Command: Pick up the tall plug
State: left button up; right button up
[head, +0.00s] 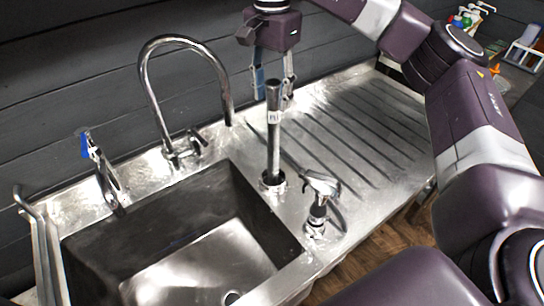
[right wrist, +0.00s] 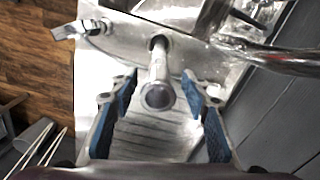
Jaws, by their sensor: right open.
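The tall plug (head: 274,140) is a slim upright metal tube with a dark, wider top and a small pale label. It stands in a round fitting at the right rim of the sink. My right gripper (head: 273,88) hangs from above at the plug's top, with its two fingers apart. In the right wrist view the plug (right wrist: 158,82) shows end-on between the open blue-padded fingers (right wrist: 160,105), with a gap on either side. My left gripper is out of view.
A dark sink basin (head: 160,204) lies left of the plug, with a curved tap (head: 146,75) behind. A spray nozzle (head: 318,193) stands close at the front right. A blue-marked fitting (head: 103,165) stands at the left. The grooved drainboard (head: 350,130) is clear.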

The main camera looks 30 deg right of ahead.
jog(key=shift+s+d+f, duration=0.1)
jog(key=shift+d+f, duration=0.05)
jog(key=shift+f, duration=0.85)
grip_shut()
jog(key=shift+r, duration=0.1)
